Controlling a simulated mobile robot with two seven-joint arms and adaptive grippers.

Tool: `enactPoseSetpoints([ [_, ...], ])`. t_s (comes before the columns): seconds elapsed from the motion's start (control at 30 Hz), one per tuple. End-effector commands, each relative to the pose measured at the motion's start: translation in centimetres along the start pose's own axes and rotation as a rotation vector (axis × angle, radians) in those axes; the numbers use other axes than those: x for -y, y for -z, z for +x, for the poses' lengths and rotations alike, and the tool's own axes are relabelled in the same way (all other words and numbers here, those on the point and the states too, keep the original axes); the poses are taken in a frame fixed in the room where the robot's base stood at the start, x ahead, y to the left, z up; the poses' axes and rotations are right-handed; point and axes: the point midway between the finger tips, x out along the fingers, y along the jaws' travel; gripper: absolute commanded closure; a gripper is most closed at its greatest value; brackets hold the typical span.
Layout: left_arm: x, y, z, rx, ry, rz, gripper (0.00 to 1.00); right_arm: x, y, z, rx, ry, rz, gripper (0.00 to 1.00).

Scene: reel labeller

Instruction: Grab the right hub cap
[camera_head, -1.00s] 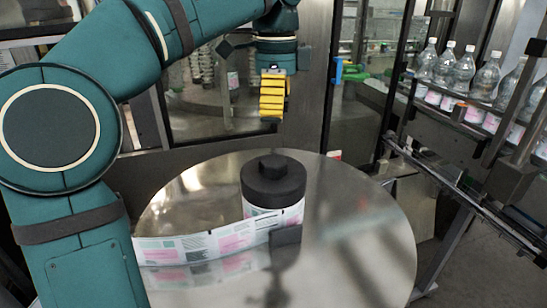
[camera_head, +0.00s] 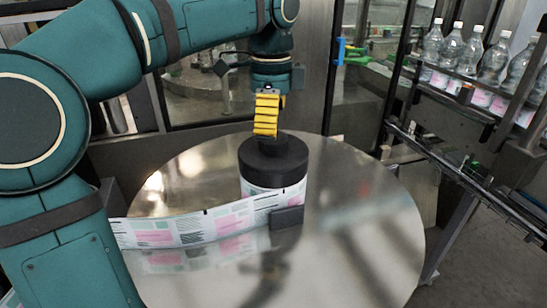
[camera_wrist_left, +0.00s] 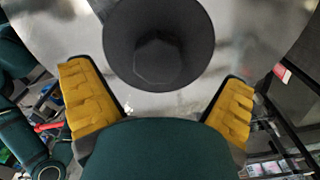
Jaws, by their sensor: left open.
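The black hub cap (camera_head: 273,163) sits on top of the label reel (camera_head: 262,189) on the round metal table. Its raised knob is partly hidden behind my left gripper (camera_head: 266,130) in the head view. The left gripper points down above the cap, its yellow fingers apart and empty. In the left wrist view the round cap (camera_wrist_left: 190,62) with its faceted knob lies beyond and between the open fingers of the left gripper (camera_wrist_left: 160,105). I cannot tell whether the fingers touch it. My right gripper is not in view.
The round metal table (camera_head: 360,230) is mostly bare at the right. A label strip (camera_head: 175,231) runs left from the reel past a small dark block (camera_head: 287,217). Clear bottles (camera_head: 470,55) stand on a conveyor at the right. A dark machine frame stands behind.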

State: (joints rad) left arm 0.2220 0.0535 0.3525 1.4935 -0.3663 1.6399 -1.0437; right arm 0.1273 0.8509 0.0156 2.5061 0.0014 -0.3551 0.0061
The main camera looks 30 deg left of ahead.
Motion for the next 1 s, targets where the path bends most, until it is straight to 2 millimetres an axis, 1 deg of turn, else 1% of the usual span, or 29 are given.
enactPoseSetpoints([
  [0.03, -0.1, -0.1, 1.2, 0.001, -0.002, -0.002, 0.01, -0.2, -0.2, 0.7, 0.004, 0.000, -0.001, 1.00],
  [0.1, -0.2, -0.1, 2.3, 0.001, -0.003, -0.001, 0.01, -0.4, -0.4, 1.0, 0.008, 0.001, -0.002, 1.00],
  [0.2, -0.2, -0.1, 3.3, 0.001, -0.002, -0.001, 0.01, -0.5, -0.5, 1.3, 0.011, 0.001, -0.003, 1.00],
  [0.3, -0.2, -0.1, 3.8, 0.000, -0.001, -0.001, 0.01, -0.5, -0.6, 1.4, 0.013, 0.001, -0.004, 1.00],
  [0.53, -0.2, -0.1, 3.8, -0.001, 0.000, -0.001, 0.01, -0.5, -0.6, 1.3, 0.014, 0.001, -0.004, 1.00],
  [0.57, -0.2, -0.1, 3.8, 0.000, 0.000, -0.001, 0.11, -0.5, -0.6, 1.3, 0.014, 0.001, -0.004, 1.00],
  [0.6, -0.2, -0.1, 3.8, 0.000, 0.000, -0.001, 0.25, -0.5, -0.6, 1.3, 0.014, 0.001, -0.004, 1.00],
  [0.67, -0.2, -0.1, 3.8, 0.000, 0.000, -0.001, 0.47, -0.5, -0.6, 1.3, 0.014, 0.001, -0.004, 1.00],
  [0.7, -0.2, -0.1, 3.8, 0.000, 0.000, 0.000, 0.61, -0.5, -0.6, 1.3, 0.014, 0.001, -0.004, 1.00],
  [0.77, -0.2, -0.1, 3.8, 0.000, 0.000, -0.001, 0.82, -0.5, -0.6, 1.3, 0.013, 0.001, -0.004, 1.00],
  [1.0, -0.2, 0.0, 3.7, -0.001, 0.001, 0.000, 0.83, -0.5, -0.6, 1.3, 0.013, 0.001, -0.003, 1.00],
])
